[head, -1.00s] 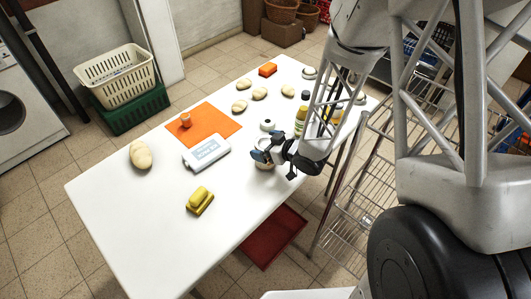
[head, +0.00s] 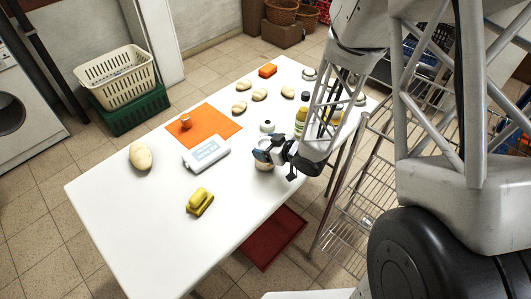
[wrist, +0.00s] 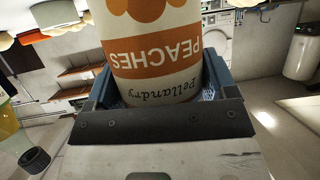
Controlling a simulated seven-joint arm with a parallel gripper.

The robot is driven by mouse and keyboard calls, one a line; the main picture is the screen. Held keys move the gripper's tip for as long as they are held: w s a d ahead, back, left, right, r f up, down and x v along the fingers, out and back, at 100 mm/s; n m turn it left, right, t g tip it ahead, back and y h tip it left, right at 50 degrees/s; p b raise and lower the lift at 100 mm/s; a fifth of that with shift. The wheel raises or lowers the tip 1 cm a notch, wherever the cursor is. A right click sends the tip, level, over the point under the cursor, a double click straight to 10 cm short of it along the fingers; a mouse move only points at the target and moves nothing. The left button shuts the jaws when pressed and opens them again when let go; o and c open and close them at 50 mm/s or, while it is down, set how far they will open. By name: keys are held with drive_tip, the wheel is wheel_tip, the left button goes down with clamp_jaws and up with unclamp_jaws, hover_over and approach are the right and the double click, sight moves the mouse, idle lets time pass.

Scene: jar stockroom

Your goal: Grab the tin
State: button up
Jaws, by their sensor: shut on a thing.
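The tin is cream with an orange "PEACHES" label (wrist: 155,55), and it fills the middle of the wrist view with its lettering upside down. My gripper (wrist: 155,95) is shut on it, with a blue-grey finger against each side. In the head view my gripper (head: 268,152) is low over the right side of the white table, and a pale part of the tin (head: 263,166) shows below the fingers. The rest of the tin is hidden there by my gripper. I cannot tell whether it touches the table.
A white scale (head: 206,153) lies left of my gripper. An orange mat (head: 215,118) with a small cup (head: 186,121) is behind it. A white-and-dark jar (head: 267,126) and a yellow bottle (head: 301,121) stand close behind. A yellow object (head: 200,202) lies in front; the table's near end is clear.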

drive_tip(key=shift+r, duration=0.2)
drive_tip(key=shift+r, duration=1.65)
drive_tip(key=s+d+r, duration=0.1)
drive_tip(key=s+d, duration=0.3)
drive_tip(key=s, duration=1.1)
drive_tip(key=shift+s+d+r, duration=0.15)
drive_tip(key=shift+s+r, duration=0.05)
